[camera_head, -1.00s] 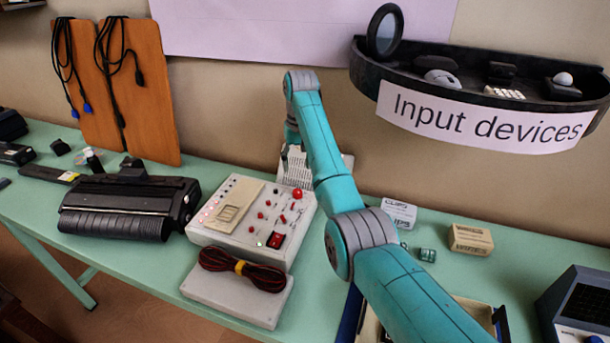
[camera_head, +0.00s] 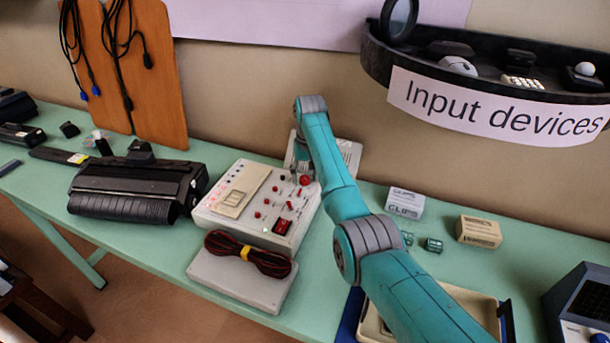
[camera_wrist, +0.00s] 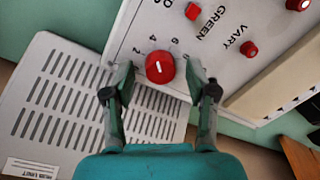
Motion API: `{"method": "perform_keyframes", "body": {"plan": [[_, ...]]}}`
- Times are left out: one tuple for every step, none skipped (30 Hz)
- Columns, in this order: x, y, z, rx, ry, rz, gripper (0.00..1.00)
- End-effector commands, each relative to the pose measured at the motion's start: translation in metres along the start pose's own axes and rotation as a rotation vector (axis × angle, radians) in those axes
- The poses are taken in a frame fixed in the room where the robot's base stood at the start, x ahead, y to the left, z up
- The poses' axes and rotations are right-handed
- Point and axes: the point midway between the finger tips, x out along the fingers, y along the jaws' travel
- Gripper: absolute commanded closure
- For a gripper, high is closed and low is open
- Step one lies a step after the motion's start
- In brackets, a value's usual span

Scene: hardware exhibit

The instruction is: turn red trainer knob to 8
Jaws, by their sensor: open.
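The trainer (camera_head: 228,228) is a pale box with red knobs and a red switch, on the green table. Its large round red knob (camera_head: 304,180) is at the back right corner. In the wrist view the red knob (camera_wrist: 160,67) has a short white pointer line and printed numbers around it; 2, 4 and 6 are readable. The pointer's exact reading is hard to tell. My gripper (camera_wrist: 159,77) is open, with one finger on each side of the knob and small gaps between. In the head view my arm hides most of the gripper.
A grey slotted unit (camera_wrist: 70,95) lies beside the trainer under my left finger. Smaller red knobs (camera_wrist: 249,48) stand on the panel nearby. A grey box with a coiled cable (camera_head: 248,255) is in front. The "Input devices" shelf (camera_head: 375,65) hangs on the wall at right.

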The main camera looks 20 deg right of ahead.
Motion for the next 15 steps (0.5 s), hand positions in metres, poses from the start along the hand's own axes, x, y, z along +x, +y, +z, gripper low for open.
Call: {"method": "perform_keyframes", "body": {"plan": [[0.0010,-0.0001,0.0001,0.000,0.000,0.000,0.43],[0.0012,-0.0001,0.0001,0.000,0.000,0.000,0.43],[0.0014,-0.0001,0.0001,0.000,0.000,0.000,0.43],[0.0014,-0.0001,0.0001,0.000,0.000,0.000,0.43],[0.0013,-0.0001,0.0001,0.000,0.000,0.000,0.43],[0.0013,-0.0001,0.0001,0.000,0.000,0.000,0.43],[0.0013,-0.0001,0.0001,0.000,0.000,0.000,0.43],[0.0013,-0.0001,0.0001,0.000,0.000,0.000,0.43],[0.0012,-0.0001,0.0001,0.000,0.000,0.000,0.53],[0.0012,-0.0001,0.0001,0.000,0.000,0.000,0.60],[0.0012,-0.0001,0.0001,0.000,0.000,0.000,0.68],[0.0012,-0.0001,0.0001,0.000,0.000,0.000,0.78],[0.0011,-0.0001,0.0001,0.000,0.000,0.000,0.85],[0.0011,-0.0001,0.0001,0.000,0.000,0.000,0.93],[0.0011,-0.0001,0.0001,0.000,0.000,0.000,1.00]]}}
